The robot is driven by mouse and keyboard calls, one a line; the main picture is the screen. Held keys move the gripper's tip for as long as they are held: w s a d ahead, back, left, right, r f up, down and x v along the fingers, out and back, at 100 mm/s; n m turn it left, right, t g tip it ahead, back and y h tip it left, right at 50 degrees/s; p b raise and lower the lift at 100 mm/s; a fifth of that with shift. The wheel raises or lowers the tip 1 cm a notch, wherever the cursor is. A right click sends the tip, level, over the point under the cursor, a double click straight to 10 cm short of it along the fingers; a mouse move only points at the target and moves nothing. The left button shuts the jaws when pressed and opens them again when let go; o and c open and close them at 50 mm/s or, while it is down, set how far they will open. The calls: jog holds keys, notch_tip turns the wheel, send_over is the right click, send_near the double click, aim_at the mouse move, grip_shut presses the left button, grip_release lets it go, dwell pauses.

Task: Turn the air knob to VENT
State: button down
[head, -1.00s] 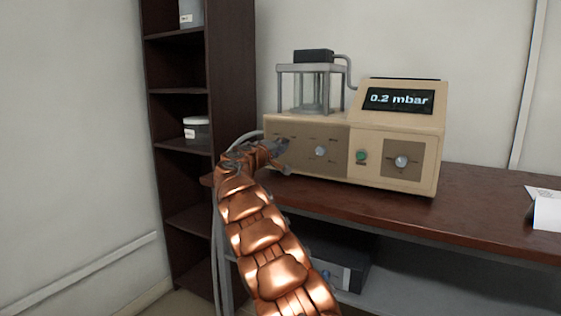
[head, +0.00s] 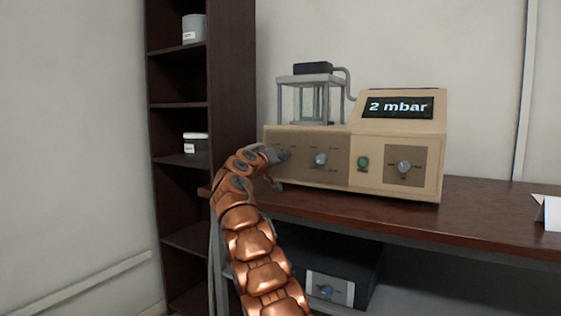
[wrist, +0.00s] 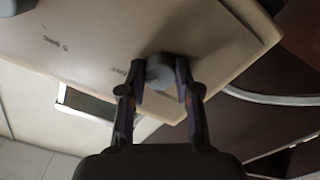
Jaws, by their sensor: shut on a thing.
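A beige vacuum unit (head: 350,179) stands on the bench, and its display (head: 398,107) reads "2 mbar". My gripper (head: 281,160) is at the left end of the front panel. In the wrist view my gripper (wrist: 161,85) is shut on a round grey knob (wrist: 160,72), with one finger on each side. I take this to be the air knob; the gripper hides it in the head view. Small lettering shows on the panel near it, too blurred to read surely. The knob's pointer direction cannot be made out.
A middle knob (head: 320,159), a green button (head: 363,162) and a right knob (head: 404,167) sit along the same panel. A glass chamber (head: 312,100) stands on top. A dark shelf (head: 180,82) is at the left.

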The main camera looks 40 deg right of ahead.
dwell(0.5)
jog(key=c, duration=0.8)
grip_release()
jog(key=shift+r, duration=0.1)
jog(key=v, duration=1.2)
dwell(0.3)
dwell(0.5)
